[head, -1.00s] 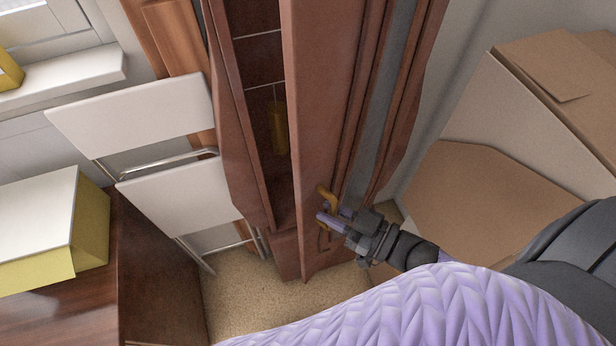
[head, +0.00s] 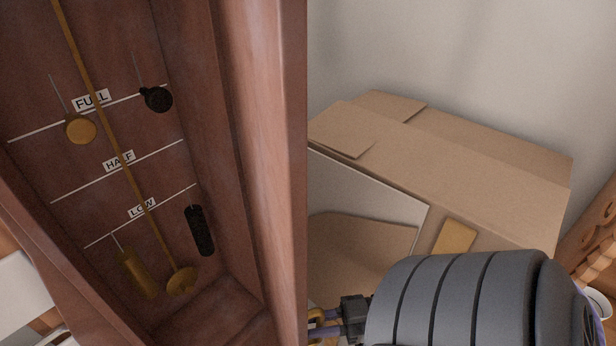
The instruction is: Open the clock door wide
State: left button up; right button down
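The clock case (head: 230,130) fills the left of the head view, and its inside is in plain sight. A long pendulum (head: 126,165) hangs there with a round brass bob. Two brass weights and two dark weights hang around it, by lines marked FULL, HALF and LOW. A reddish wooden upright (head: 283,150) stands at the opening's right side; I cannot tell whether it is case frame or door. My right gripper (head: 318,326) is at the bottom edge, just right of this wood, partly cut off. A brass-coloured piece shows at its fingers; its grip is unclear. My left gripper is out of view.
Cardboard boxes (head: 470,165) stand right of the clock, behind my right arm, against a pale wall (head: 480,60). A carved wooden piece (head: 592,225) and a white round dish-like thing (head: 598,302) show at the right edge.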

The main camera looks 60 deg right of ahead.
dwell(0.3)
jog(key=c, duration=0.6)
grip_release()
jog(key=shift+c, duration=0.2)
